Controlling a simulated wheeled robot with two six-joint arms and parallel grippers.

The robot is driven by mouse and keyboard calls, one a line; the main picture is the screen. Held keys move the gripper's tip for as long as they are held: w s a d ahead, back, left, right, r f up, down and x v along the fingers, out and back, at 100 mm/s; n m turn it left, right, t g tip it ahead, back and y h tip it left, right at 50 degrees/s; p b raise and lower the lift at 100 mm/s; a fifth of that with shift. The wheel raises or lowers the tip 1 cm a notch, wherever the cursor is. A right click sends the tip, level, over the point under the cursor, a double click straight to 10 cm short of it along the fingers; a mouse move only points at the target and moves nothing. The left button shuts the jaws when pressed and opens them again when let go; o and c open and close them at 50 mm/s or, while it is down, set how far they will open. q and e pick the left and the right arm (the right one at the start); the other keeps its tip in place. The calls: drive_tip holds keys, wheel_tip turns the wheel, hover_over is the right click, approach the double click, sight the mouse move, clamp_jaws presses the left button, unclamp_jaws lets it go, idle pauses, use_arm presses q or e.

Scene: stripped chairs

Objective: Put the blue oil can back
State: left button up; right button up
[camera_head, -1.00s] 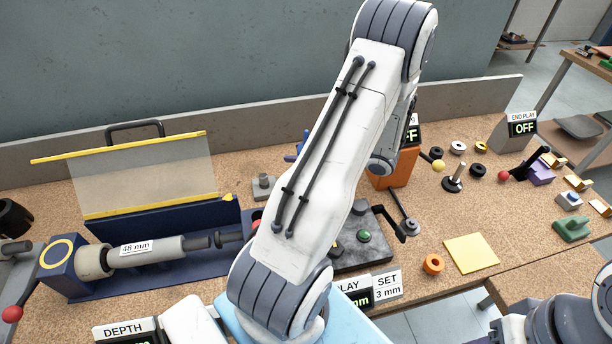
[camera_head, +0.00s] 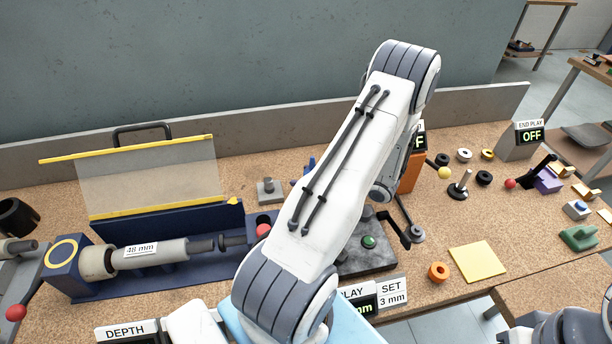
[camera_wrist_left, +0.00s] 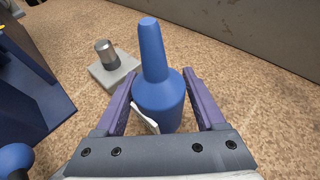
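The blue oil can (camera_wrist_left: 160,98) is in the left wrist view, its tapering spout pointing to the top of the picture. A white piece shows at the can's left side. The can's base is hidden, so I cannot tell whether it touches the bench. In the head view my left arm hides the gripper and most of the can; only a small blue bit (camera_head: 311,164) shows beside the arm. My right gripper is not in view.
A grey block with a metal post (camera_wrist_left: 112,68) stands just left of the can; it also shows in the head view (camera_head: 269,192). A navy fixture with a clear guard (camera_head: 150,178) is further left. The back wall panel (camera_wrist_left: 250,28) borders the bench.

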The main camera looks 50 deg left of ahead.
use_arm(q)
drive_tip(key=shift+o, duration=0.3)
drive_tip(key=shift+r, duration=0.1)
drive_tip(key=shift+r+p, duration=0.25)
drive_tip(key=shift+p, duration=0.05)
drive_tip(key=b+v, duration=0.1)
drive_tip(key=v, duration=1.1)
drive_tip(key=shift+s+d, duration=0.1)
drive_tip(key=d+r, duration=0.1)
drive_tip(key=d, duration=0.1)
drive_tip(key=s+d+r+n+h, duration=0.1)
drive_tip(key=d, duration=0.1)
drive_tip(key=d+r+h, duration=0.1)
drive_tip(key=d, duration=0.1)
drive_tip(key=shift+s+d+n+t, duration=0.3)
drive_tip(key=shift+d+n+t, duration=0.05)
drive_tip(key=shift+n+t, duration=0.05)
drive_tip(key=s+d+r+n+t+h, duration=0.1)
drive_tip(key=s+d+h, duration=0.3)
drive_tip(key=d, duration=0.4)
drive_tip(key=s+d+r+n+t+h, duration=0.1)
drive_tip(key=s+d+r+n+h, duration=0.1)
drive_tip(key=s+d, duration=0.4)
drive_tip(key=s+d+r+n+t+h, duration=0.1)
drive_tip(key=s+d+r+h, duration=0.3)
drive_tip(key=d, duration=0.7)
drive_tip(key=shift+s+d+n+h, duration=0.4)
drive_tip(key=shift+s+n+h, duration=0.25)
drive_tip(key=shift+h, duration=0.25)
drive_tip(key=shift+w, duration=0.1)
